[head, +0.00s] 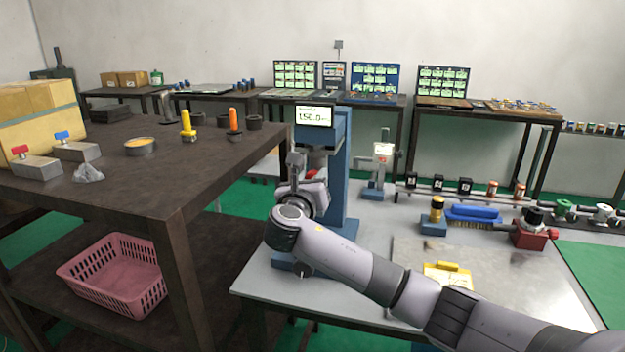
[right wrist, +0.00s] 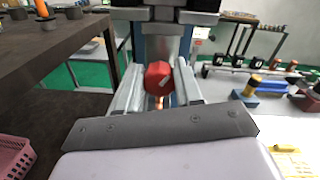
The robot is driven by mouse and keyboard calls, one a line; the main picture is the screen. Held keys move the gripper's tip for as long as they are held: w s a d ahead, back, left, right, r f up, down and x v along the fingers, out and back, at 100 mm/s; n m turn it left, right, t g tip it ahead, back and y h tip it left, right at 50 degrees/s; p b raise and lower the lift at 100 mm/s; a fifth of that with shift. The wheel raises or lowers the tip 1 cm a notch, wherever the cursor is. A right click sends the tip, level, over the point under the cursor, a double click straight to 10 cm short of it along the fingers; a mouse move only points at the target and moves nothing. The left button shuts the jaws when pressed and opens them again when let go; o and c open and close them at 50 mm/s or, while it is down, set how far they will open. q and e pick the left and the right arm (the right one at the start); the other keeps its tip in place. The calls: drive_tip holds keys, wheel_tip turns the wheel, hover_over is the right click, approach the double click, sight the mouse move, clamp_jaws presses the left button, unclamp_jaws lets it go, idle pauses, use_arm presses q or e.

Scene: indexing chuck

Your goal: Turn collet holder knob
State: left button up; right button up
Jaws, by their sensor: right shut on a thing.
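A red faceted knob (right wrist: 159,77) with a white mark on its face sits low on the front of a blue column stand (head: 341,165). In the right wrist view it lies between the two fingers of my right gripper (right wrist: 160,88), which is shut on it. In the head view my right arm reaches in from the lower right, and its wrist hides most of the stand's front. Only a little red (head: 310,173) shows there beside the wrist. My left gripper is not in view.
A display (head: 315,116) reading 150.0 tops the stand. A brown table (head: 150,180) with several tools stands close on the left, above a pink basket (head: 118,275). On the grey bench are a blue brush (head: 474,213) and a red block (head: 534,236).

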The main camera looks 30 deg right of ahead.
drive_tip(key=shift+f+n, duration=0.1)
drive_tip(key=shift+n, duration=1)
drive_tip(key=o, duration=1)
drive_tip(key=v, duration=0.7)
drive_tip(key=shift+a+b, duration=0.1)
drive_tip(key=shift+b, duration=0.25)
